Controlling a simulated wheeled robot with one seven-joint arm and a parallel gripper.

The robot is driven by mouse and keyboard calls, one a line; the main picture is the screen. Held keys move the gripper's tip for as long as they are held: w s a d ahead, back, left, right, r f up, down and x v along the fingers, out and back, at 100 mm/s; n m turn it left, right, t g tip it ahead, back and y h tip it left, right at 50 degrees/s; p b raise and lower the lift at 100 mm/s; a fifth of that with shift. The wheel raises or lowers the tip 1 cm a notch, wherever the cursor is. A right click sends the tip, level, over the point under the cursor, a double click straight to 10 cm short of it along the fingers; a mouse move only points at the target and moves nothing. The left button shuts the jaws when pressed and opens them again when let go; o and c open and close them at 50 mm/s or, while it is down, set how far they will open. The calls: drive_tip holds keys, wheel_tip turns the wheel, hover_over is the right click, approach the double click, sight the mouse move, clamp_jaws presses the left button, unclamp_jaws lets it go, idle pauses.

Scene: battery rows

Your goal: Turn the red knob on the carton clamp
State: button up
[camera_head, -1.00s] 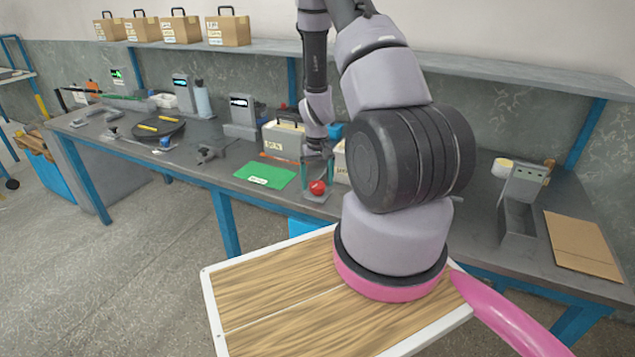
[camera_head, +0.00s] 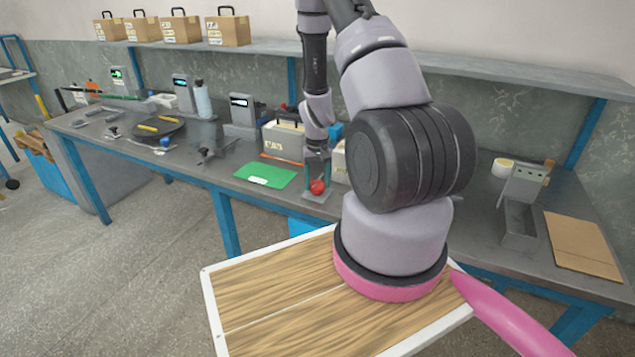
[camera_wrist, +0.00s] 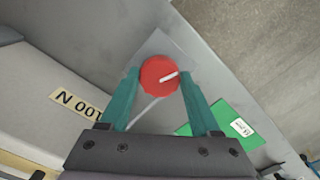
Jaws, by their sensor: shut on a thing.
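The red knob (camera_head: 317,187) sits on a small grey plate (camera_head: 313,197) near the front edge of the workbench. In the wrist view the round red knob (camera_wrist: 160,76) shows a white pointer line toward the upper right, and the grey plate (camera_wrist: 158,45) lies beneath it. My gripper (camera_head: 317,180) reaches down from above the bench. In the wrist view the two teal fingers of my gripper (camera_wrist: 160,80) stand on either side of the knob and are shut on it. A white line on the plate runs below the knob.
A green mat (camera_head: 266,176) lies left of the knob. A carton with a handle (camera_head: 283,142) stands behind it. The workbench (camera_head: 235,187) continues left with tools and devices. A metal stand (camera_head: 522,190) and a brown cardboard sheet (camera_head: 582,243) are at the right.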

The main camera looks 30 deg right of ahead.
drive_tip(key=o, duration=1.4)
drive_tip(key=shift+r, duration=0.1)
wheel_tip(320, 180, up, 11)
drive_tip(key=shift+f, duration=0.2)
drive_tip(key=shift+r, duration=0.1)
wheel_tip(320, 180, up, 11)
drive_tip(key=t, duration=0.2)
hover_over(317, 185)
drive_tip(key=a, duration=0.3)
drive_tip(key=s+a+r+t+y, duration=0.1)
drive_tip(key=s+a+r, duration=0.1)
drive_tip(key=r, duration=0.4)
drive_tip(key=s+a+r+t, duration=0.1)
drive_tip(key=s+a+r, duration=0.1)
drive_tip(key=r, duration=0.3)
drive_tip(key=s+a+r+t, duration=0.1)
drive_tip(key=s+a+r, duration=0.1)
drive_tip(key=s+r, duration=0.2)
drive_tip(key=s+a+r+t, duration=0.1)
drive_tip(key=s+r, duration=0.4)
drive_tip(key=s, duration=0.1)
drive_tip(key=s+a+r+m+t+y, duration=0.1)
drive_tip(key=s+a+r, duration=0.1)
drive_tip(key=s+r, duration=0.3)
drive_tip(key=shift+a, duration=0.3)
